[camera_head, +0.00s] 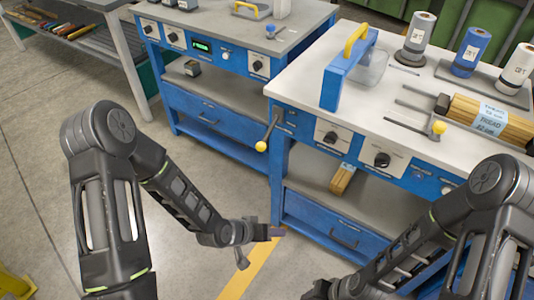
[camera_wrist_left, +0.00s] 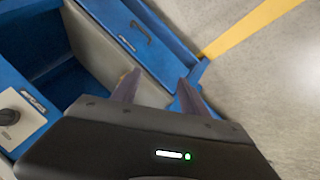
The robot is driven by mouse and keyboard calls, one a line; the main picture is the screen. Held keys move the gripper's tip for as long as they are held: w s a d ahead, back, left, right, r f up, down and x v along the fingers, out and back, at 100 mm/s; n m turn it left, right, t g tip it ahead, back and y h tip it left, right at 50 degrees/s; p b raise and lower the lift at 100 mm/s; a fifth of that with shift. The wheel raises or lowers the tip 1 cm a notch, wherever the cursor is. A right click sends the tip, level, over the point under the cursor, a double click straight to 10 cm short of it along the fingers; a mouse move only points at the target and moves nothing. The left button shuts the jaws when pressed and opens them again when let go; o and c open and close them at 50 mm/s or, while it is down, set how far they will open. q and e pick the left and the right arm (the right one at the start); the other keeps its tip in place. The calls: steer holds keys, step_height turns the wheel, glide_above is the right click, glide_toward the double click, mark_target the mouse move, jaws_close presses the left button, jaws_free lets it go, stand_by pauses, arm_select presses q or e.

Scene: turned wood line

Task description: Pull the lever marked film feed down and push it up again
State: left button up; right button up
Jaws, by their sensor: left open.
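A dark lever with a yellow ball knob (camera_head: 261,146) sticks out at the left end of the blue front panel of the right workbench and slants down. Its marking is too small to read. A second yellow knob (camera_head: 438,127) sits on a rod at the bench top's front edge. My left gripper (camera_head: 275,232) is open and empty, below the first lever and apart from it. In the left wrist view its two fingers (camera_wrist_left: 160,80) are spread, and no lever shows there. My right gripper (camera_head: 318,290) is at the bottom edge, partly cut off.
The right workbench (camera_head: 300,85) carries a blue film frame with a yellow handle, film rolls (camera_head: 415,40) and wrapped wood rods (camera_head: 490,120). Dial knobs (camera_head: 382,160) line its front panel. An open shelf and a drawer (camera_head: 335,228) lie below. Free floor lies to the left.

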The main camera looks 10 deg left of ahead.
mark_target(257, 149)
arm_select(q)
steer(key=w+a+r+m+t+h+b, duration=0.1)
steer(key=w+a+r+t+b, duration=0.15)
steer(key=w, duration=0.35)
steer(key=w+a+r+m+t+b, duration=0.1)
steer(key=w+a+t+b, duration=0.2)
steer(key=w, duration=0.4)
steer(key=w+a+r+m+t+h+b, duration=0.1)
steer(key=r+b, duration=0.1)
steer(key=r, duration=0.1)
steer(key=w+a+r+m+t+h+b, duration=0.1)
steer(key=r+m+h+b, duration=0.1)
steer(key=r, duration=0.2)
steer(key=w+a+r+m+t+h+b, duration=0.1)
steer(key=r+m+b, duration=0.1)
steer(key=r+b, duration=0.1)
steer(key=shift+w+a+r, duration=0.35)
steer(key=shift+a, duration=0.05)
arm_select(e)
step_height(257, 149, down, 15)
steer(key=shift+f, duration=0.15)
arm_select(q)
steer(key=b+x, duration=0.1)
steer(key=x, duration=0.7)
arm_select(e)
steer(key=shift+w+d+f, duration=0.1)
steer(key=shift+f, duration=0.6)
arm_select(q)
steer(key=shift+s, duration=0.1)
steer(key=shift+c, duration=0.4)
